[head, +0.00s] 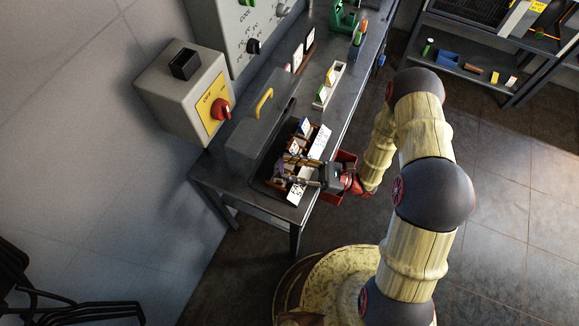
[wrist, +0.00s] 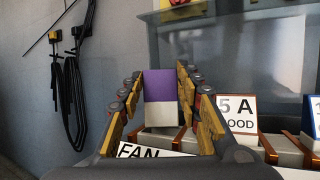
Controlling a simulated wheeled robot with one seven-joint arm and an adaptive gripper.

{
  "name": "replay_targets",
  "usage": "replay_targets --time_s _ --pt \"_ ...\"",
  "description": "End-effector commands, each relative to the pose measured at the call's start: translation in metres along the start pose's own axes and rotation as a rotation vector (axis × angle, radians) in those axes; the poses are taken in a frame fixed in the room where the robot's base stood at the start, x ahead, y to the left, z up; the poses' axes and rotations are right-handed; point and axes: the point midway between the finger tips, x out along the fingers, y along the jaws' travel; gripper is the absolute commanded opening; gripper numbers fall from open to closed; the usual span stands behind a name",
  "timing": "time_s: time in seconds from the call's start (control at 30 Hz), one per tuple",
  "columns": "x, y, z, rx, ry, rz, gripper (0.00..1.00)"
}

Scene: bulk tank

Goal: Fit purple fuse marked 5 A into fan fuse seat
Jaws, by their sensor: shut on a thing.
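My gripper (wrist: 158,88) is shut on a purple fuse (wrist: 158,85), purple above and pale grey below, held upright between the two fingers. No marking is readable on its visible face. A white card reading FAN (wrist: 150,150) shows low in front, partly covered by my left finger; the fan fuse seat itself is hidden. In the head view my gripper (head: 285,167) reaches over a dark fuse tray (head: 262,184) at the near end of the bench. The fuse is too small to make out there. I cannot tell whether it touches a seat.
A grey cover with a yellow handle (head: 264,104) stands left of the tray. A switch box with a red knob (head: 221,110) is on the wall. A pale rack (head: 330,86) stands farther along.

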Motion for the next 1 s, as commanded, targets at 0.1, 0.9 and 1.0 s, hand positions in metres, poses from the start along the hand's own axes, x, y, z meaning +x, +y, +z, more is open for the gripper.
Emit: replay_targets --time_s 0.1,0.9,1.0 --pt "-0.002 0.0 -0.004 0.0 0.0 0.0 0.05" --pt "-0.002 0.0 -0.004 0.0 0.0 0.0 0.52" --pt "0.002 0.0 0.006 0.0 0.0 0.0 0.52"
